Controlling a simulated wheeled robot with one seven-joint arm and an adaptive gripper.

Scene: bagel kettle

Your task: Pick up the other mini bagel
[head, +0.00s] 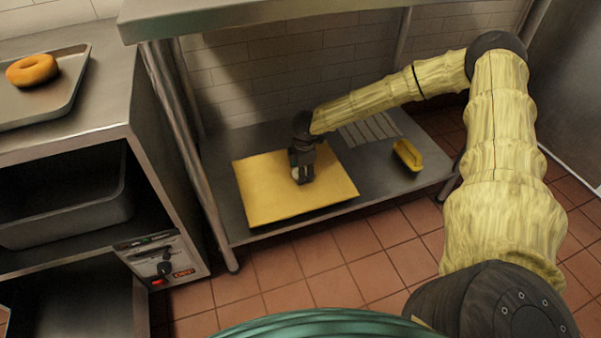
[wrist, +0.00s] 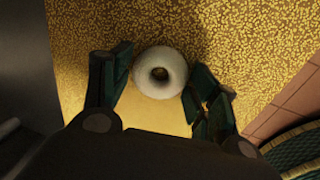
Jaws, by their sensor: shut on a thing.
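One mini bagel, pale and ring-shaped, shows between the fingers of my gripper in the wrist view (wrist: 160,91). My gripper (head: 301,180) is shut on this bagel, with one finger on each side of it. It is low over the yellow board (head: 262,205) on the lower steel shelf. In the head view my gripper hides most of the bagel. I cannot tell whether the bagel touches the board. Another bagel, golden orange (head: 32,70), lies on a metal tray (head: 60,99) on the counter at the left.
A yellow object (head: 407,155) lies on the lower shelf (head: 385,184) right of the board. The upper steel shelf (head: 250,12) overhangs it. A shelf leg (head: 205,203) stands between the board and the left counter (head: 110,82). Tiled floor lies in front.

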